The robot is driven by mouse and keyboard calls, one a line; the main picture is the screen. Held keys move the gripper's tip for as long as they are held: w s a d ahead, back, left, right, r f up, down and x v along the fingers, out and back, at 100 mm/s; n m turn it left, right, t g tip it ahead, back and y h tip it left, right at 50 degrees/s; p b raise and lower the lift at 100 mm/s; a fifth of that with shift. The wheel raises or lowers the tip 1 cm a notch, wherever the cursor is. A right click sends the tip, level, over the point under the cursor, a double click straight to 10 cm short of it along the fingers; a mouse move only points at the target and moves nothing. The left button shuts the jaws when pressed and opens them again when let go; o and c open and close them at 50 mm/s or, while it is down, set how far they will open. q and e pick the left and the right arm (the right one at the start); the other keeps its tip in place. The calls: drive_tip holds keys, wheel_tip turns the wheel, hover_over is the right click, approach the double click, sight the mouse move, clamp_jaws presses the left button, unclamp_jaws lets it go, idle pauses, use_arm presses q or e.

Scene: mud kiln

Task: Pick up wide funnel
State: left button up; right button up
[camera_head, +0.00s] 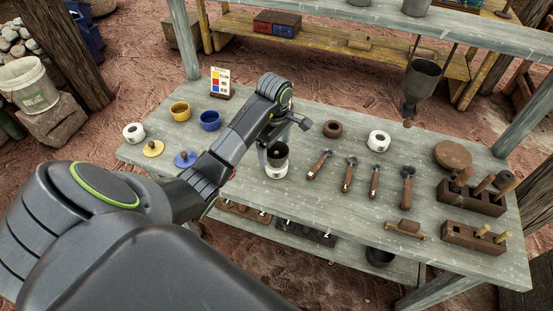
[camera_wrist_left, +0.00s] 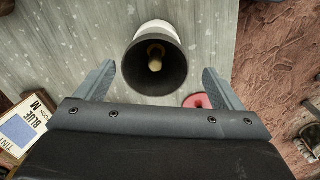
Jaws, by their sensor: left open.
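A dark wide funnel (camera_head: 278,154) sits upright in a white cup-like base (camera_head: 276,171) on the grey table, just below my left gripper (camera_head: 283,138). In the left wrist view the funnel (camera_wrist_left: 153,75) shows its dark round mouth, with a pale tan spot deep inside. The left gripper (camera_wrist_left: 157,82) is open, with one finger on each side of the funnel and nothing held. Whether the fingers reach down to the funnel's level is hard to tell. My right gripper is not in view.
Another dark funnel (camera_head: 423,76) hangs at the upper right. Several wooden-handled tools (camera_head: 348,174) lie right of the white base. Yellow (camera_head: 180,111) and blue (camera_head: 210,121) bowls stand left. Wooden tool blocks (camera_head: 470,198) stand at the right end.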

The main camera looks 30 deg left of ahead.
sight(277, 152)
use_arm(q)
drive_tip(key=f, duration=0.2)
drive_tip(key=f+p, duration=0.1)
drive_tip(key=shift+w+d+f, duration=0.25)
drive_tip(key=shift+w, duration=0.05)
drive_tip(key=shift+f, duration=0.4)
drive_tip(key=c, duration=0.8)
